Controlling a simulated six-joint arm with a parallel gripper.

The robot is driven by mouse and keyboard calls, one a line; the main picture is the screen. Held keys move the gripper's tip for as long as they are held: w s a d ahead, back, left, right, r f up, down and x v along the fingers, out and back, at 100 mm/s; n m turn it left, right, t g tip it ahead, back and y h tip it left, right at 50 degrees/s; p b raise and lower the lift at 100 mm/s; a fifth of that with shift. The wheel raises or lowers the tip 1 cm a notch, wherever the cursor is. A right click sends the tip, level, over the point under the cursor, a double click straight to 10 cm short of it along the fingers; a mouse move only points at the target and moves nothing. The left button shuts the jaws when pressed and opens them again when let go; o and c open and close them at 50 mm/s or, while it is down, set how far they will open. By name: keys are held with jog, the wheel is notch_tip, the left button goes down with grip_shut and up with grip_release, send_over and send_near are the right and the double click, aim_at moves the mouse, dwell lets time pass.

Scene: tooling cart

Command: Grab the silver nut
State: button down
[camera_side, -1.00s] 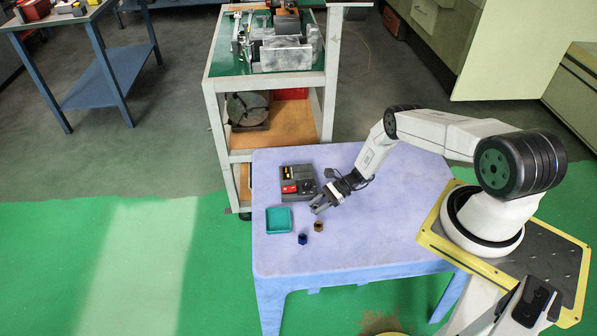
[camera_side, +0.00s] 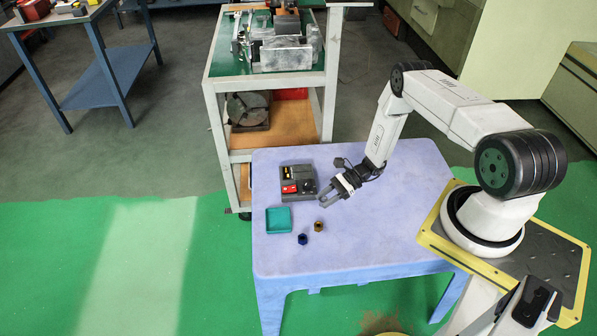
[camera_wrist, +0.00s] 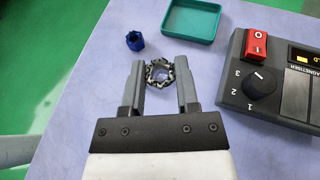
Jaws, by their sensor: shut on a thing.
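My gripper (camera_wrist: 160,75) is shut on the silver nut (camera_wrist: 159,73), a dark-edged metallic ring between the two finger pads near their tips in the wrist view. In the side view my gripper (camera_side: 324,201) is over the purple table, and the nut is too small to make out there. A blue nut (camera_side: 303,239) stands on the table; it also shows in the wrist view (camera_wrist: 135,40), ahead and left of the fingers. A brown-gold nut (camera_side: 319,226) stands beside the blue one in the side view; I cannot make it out in the wrist view.
A teal tray (camera_side: 278,220) lies on the purple table (camera_side: 370,245), left of the nuts. A grey demagnetiser box (camera_side: 298,183) with a red switch (camera_wrist: 256,40) stands behind it, close to my gripper. The table's front and right areas are clear.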

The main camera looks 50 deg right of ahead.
jog(key=s+a+r, duration=0.2)
jog(key=s+r, duration=0.4)
jog(key=s, duration=0.4)
jog(key=shift+s, duration=0.2)
jog(key=shift+w, duration=0.1)
dwell(0.4)
